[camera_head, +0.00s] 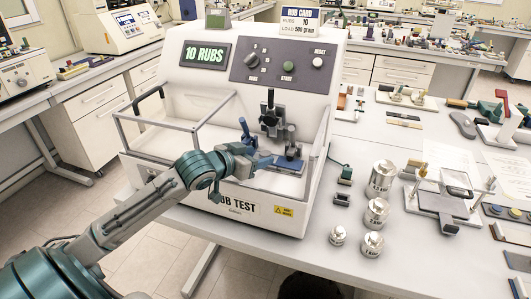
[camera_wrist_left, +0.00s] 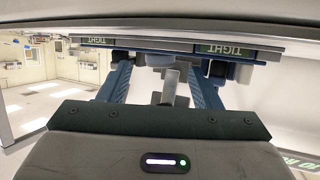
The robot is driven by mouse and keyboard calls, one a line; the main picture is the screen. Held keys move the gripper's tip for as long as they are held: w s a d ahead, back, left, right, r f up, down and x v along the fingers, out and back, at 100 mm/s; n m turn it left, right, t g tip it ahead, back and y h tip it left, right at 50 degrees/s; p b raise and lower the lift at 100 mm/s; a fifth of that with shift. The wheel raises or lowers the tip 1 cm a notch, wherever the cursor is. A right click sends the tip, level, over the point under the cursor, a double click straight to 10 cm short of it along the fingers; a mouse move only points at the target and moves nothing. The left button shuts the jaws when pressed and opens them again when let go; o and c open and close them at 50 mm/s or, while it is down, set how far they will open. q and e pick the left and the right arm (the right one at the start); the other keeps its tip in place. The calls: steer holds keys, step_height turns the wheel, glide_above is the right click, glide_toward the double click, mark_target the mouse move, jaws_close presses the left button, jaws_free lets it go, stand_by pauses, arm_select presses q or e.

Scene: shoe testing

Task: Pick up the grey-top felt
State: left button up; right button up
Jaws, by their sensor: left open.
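My left gripper (camera_head: 262,160) reaches into the front of the white rub-test machine (camera_head: 195,95), by its blue clamp plate (camera_head: 290,164). In the left wrist view its two blue fingers (camera_wrist_left: 162,68) are spread apart, with a grey post between and behind them. The fingertips are near the blue clamp bar marked TIGHT (camera_wrist_left: 225,49); I cannot tell whether they touch it. A small block with a grey top (camera_head: 342,199), seemingly the grey-top felt, lies on the table right of the machine, away from the gripper. A green-topped block (camera_head: 345,174) stands just behind it. My right gripper is not in view.
Several metal weights (camera_head: 376,212) stand right of the small blocks. A grey fixture (camera_head: 443,202) stands farther right. The machine's clear guard rail (camera_head: 170,122) surrounds the opening beside my arm.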

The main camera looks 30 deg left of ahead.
arm_select(q)
steer(key=shift+x, duration=0.85)
steer(key=c, duration=1.1)
